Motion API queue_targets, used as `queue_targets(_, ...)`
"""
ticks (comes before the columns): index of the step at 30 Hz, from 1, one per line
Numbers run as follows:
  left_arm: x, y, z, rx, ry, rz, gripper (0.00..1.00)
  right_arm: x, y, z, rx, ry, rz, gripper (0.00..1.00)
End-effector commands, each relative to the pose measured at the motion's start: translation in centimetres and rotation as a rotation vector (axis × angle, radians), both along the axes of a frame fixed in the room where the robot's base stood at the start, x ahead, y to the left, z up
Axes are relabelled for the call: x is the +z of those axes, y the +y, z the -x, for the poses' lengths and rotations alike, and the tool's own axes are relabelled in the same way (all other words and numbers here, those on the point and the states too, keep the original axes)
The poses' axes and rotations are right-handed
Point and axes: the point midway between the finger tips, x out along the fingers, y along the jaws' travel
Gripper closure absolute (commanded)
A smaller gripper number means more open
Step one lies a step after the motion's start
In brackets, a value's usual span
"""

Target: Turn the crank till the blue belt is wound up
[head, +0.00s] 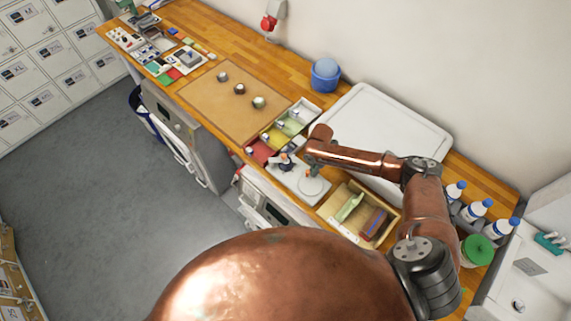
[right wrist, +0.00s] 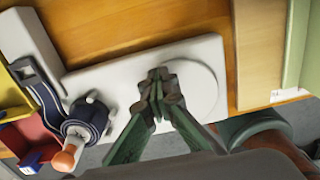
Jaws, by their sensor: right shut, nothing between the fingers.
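The winder has a pale base plate (head: 288,180) on the bench front; the plate (right wrist: 120,75) fills the middle of the right wrist view. The blue belt (right wrist: 88,116) is coiled around the spool at the plate's left end, with a strip running up and left from it. It is small and dark in the head view (head: 286,159). The crank's orange knob (right wrist: 63,160) is below the coil. My right gripper (right wrist: 160,78) is shut and empty, over the plate's round disc, to the right of the coil and apart from the knob. My left gripper is not visible.
A large white lid-like panel (head: 385,125) is behind. The brown mat (head: 215,100) holds several small round items.

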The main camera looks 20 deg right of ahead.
Motion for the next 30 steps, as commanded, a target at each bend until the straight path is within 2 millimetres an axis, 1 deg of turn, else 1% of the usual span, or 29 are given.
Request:
queue_targets(7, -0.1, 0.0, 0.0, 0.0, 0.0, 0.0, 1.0, 0.1, 1.7, -0.8, 0.001, 0.0, -0.001, 1.0)
queue_targets(16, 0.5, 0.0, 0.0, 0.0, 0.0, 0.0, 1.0, 0.1, 3.6, -0.8, 0.001, 0.001, -0.001, 1.0)
queue_targets(25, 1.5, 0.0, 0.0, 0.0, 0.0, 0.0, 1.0, 0.1, 5.4, 0.1, 0.001, 0.001, 0.0, 1.0)
queue_targets(30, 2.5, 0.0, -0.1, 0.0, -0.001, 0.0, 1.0, 0.2, 6.5, 1.1, 0.001, 0.002, -0.002, 1.0)
